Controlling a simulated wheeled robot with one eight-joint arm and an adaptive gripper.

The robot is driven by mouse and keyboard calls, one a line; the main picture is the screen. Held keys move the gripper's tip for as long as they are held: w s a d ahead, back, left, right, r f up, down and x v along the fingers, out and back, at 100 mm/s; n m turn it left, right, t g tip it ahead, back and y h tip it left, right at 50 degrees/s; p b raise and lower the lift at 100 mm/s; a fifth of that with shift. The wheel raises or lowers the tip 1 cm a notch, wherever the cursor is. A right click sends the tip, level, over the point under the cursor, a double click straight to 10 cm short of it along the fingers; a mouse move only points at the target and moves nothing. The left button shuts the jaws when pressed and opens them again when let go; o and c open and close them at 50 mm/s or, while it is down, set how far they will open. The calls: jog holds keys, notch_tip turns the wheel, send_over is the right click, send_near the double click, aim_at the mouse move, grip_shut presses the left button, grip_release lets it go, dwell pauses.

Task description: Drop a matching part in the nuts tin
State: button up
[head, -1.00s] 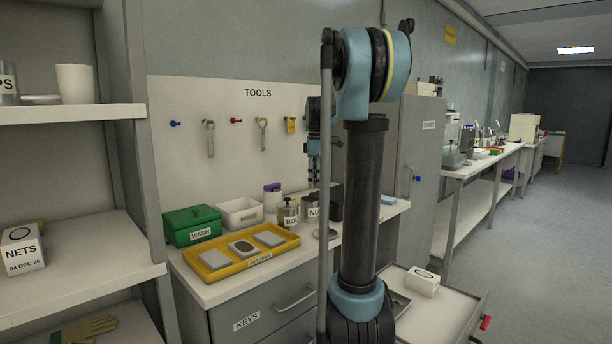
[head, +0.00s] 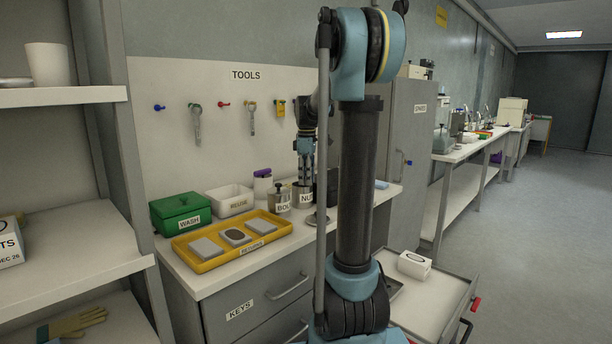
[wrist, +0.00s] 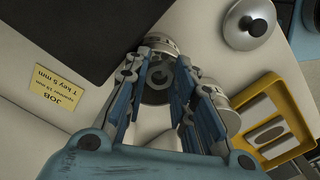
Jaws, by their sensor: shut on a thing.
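The nuts tin (head: 304,198) is a small metal tin labelled "NU…" on the bench, partly hidden by my arm. In the wrist view its metal rim (wrist: 162,44) shows beyond my fingertips. My gripper (head: 306,181) points down directly above the tin. In the wrist view my gripper (wrist: 162,72) is closed on a small grey, ring-like part (wrist: 158,76) over the tin's mouth. The part's exact kind is hard to tell. A round lid with a knob (wrist: 248,24) lies on the bench beside the tin.
A lidded "BOL…" tin (head: 283,204) stands close to the left of the nuts tin. A yellow returns tray (head: 213,263), green wash box (head: 180,212) and white reuse bin (head: 231,200) are farther left. A yellow job note (wrist: 62,91) lies on the bench. An open drawer (head: 432,300) is at right.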

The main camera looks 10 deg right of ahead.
jog(key=o, duration=1.1)
notch_tip(320, 180, up, 12)
jog(key=shift+f, duration=0.1)
jog(key=s+f+m, duration=0.4)
jog(key=s+f, duration=0.5)
jog(key=s, duration=0.2)
jog(key=s+f+m+t, duration=0.1)
jog(key=s+f+m, duration=0.3)
jog(key=s+f, duration=0.6)
jog(key=s+f+m+t, duration=0.1)
jog(key=s+f+m, duration=0.4)
jog(key=s+f, duration=0.5)
jog(key=shift+s+f, duration=0.2)
jog(key=shift+s, duration=1.75)
